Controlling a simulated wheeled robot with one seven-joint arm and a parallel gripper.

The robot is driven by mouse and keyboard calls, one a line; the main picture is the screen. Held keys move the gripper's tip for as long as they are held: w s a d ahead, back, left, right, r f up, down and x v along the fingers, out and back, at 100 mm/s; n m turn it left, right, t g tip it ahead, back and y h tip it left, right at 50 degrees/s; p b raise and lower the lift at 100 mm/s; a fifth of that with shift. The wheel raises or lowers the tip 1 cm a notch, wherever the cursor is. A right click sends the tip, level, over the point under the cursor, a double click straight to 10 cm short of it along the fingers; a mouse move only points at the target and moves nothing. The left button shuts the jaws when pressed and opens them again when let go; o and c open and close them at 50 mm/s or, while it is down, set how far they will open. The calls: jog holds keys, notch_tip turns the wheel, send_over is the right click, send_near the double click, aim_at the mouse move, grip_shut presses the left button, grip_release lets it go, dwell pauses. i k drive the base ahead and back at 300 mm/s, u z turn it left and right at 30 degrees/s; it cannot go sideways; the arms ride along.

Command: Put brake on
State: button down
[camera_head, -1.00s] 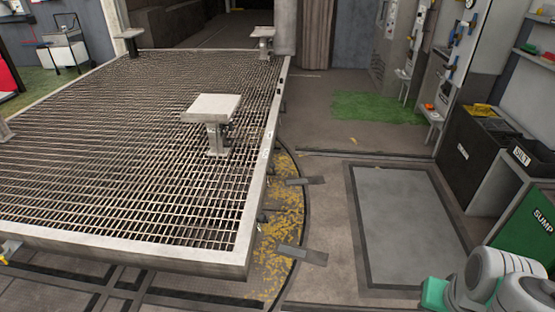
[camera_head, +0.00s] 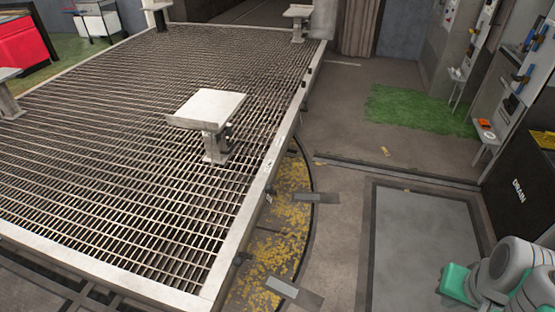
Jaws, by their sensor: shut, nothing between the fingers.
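A flat rail-wagon-like deck with a mesh grating (camera_head: 110,130) and a pale metal frame fills the left and middle of the head view. It stands over a round turntable plate (camera_head: 285,235) with worn yellow paint. Small dark fittings (camera_head: 240,258) sit along the frame's right side; I cannot tell whether one is the brake. Two flat metal plates (camera_head: 316,198) lie across the turntable's rim. A grey arm link of mine with a green part shows at the lower right. My gripper's fingers are not visible.
A pedestal with a square top (camera_head: 208,108) rises from the deck, with others at its corners. A grey floor panel (camera_head: 425,250) lies right of the turntable. Open floor and a green mat (camera_head: 420,110) lie beyond. A dark drain bin (camera_head: 522,180) and wall equipment stand at right.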

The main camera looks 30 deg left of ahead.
aim_at(268, 188)
jog(key=u, duration=0.4)
jog(key=i, duration=1.3)
jog(key=u, duration=1.75)
jog(key=i, duration=0.85)
jog(key=u, duration=0.7)
